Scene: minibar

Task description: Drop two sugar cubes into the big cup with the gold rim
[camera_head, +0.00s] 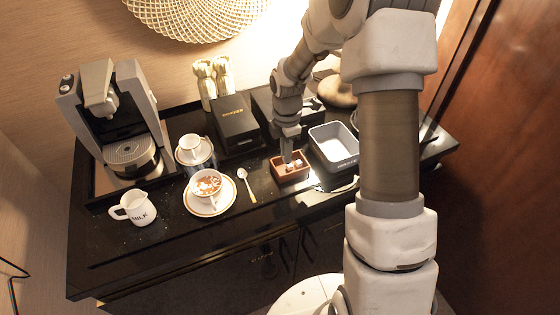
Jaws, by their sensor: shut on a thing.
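The big cup (208,195) stands on a white saucer (221,209) with a gold-coloured edge, left of the picture's middle. Brown and white froth shows inside it. A small brown box (291,177) holding white sugar cubes (298,163) stands to its right. My gripper (288,158) points down into the left part of this box. It is shut on what looks like a sugar cube, mostly hidden by the fingers. The fingertips are at about the height of the box's rim.
A small cup (190,145) on its saucer stands behind the big cup. A spoon (246,186) lies between the big cup and the box. A milk jug (136,208), a coffee machine (115,110), a black box (237,128) and a grey tray (336,145) stand around them.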

